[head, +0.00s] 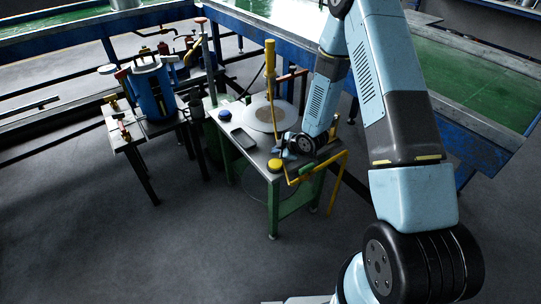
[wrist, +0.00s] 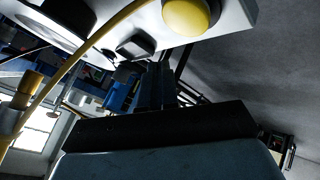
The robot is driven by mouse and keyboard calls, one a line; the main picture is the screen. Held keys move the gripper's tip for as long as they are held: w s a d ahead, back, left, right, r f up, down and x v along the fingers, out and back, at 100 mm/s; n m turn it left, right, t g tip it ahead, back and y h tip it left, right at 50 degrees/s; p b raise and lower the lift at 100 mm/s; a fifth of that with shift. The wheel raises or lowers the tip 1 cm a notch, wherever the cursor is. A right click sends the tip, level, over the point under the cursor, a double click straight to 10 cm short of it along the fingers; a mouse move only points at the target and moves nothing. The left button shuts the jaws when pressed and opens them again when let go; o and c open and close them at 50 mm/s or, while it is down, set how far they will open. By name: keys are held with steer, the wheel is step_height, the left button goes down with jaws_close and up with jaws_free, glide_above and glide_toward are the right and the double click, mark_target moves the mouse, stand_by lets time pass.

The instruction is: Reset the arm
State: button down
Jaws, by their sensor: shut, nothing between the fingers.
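My arm comes from the lower right in the head view and reaches over a small green-legged table (head: 276,222). My gripper (head: 284,153) is low over the front right part of this table, close to a round yellow button (head: 275,165). The gripper is small and partly hidden by my wrist there. In the wrist view my gripper's dark fingers (wrist: 158,75) are together with nothing between them. The yellow button (wrist: 190,14) shows above them at the top edge. I cannot tell whether the fingers touch the table.
A bent yellow bar (head: 316,168) runs beside my wrist; it also crosses the wrist view (wrist: 98,36). A blue pot (head: 149,92) stands left. Front floor is clear.

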steer(key=shift+w+d+r, duration=0.15)
steer(key=shift+r, duration=0.15)
steer(key=w+d+r+m+t+h, duration=0.15)
steer(key=d+r, duration=0.25)
steer(key=r, duration=0.4)
steer(key=d+r+m+g+h, duration=0.1)
steer(key=d+r+m+h, duration=0.15)
steer(key=r, duration=0.55)
steer(key=s+d+r+m+h, duration=0.1)
steer(key=s+d+r+m, duration=0.2)
steer(key=r, duration=0.5)
steer(key=s+d+r+m+h, duration=0.1)
steer(key=s+d+r+m, duration=0.1)
steer(key=s+d+r, duration=0.4)
steer(key=s+d+r+m, duration=0.1)
steer(key=s+r+m, duration=0.3)
steer(key=s+r, duration=0.4)
steer(key=s+d+r+m+g, duration=0.1)
steer(key=s+r+m, duration=0.4)
steer(key=s, duration=1.3)
step_height(320, 180, up, 3)
steer(key=shift+d+r+h, duration=0.2)
steer(key=shift+d+h, duration=0.1)
steer(key=shift+d, duration=0.05)
steer(key=shift+d, duration=0.1)
stand_by(0.7)
